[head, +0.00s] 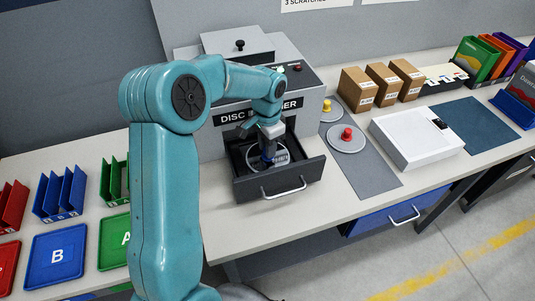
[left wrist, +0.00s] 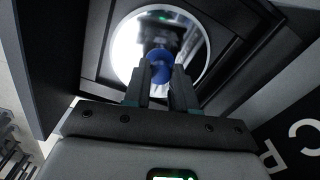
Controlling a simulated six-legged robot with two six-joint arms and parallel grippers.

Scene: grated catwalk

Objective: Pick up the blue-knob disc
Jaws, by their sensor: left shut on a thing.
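The blue-knob disc (head: 282,156) lies in the open drawer (head: 291,187) of the disc cleaner (head: 318,101). My left gripper (head: 268,157) reaches down into the drawer from above. In the left wrist view the silvery disc (left wrist: 190,38) shows its blue knob (left wrist: 160,67) between the fingers of my left gripper (left wrist: 160,84). The fingers are shut on the knob. The disc looks to be at the drawer floor; I cannot tell whether it is lifted. My right gripper is not in view.
A red-knob disc (head: 346,141) and a yellow-knob disc (head: 328,112) lie on a grey mat (head: 370,181) right of the drawer. A white case (head: 415,138) stands farther right. Blue tray B (head: 58,256) and a green tray (head: 114,241) are at left.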

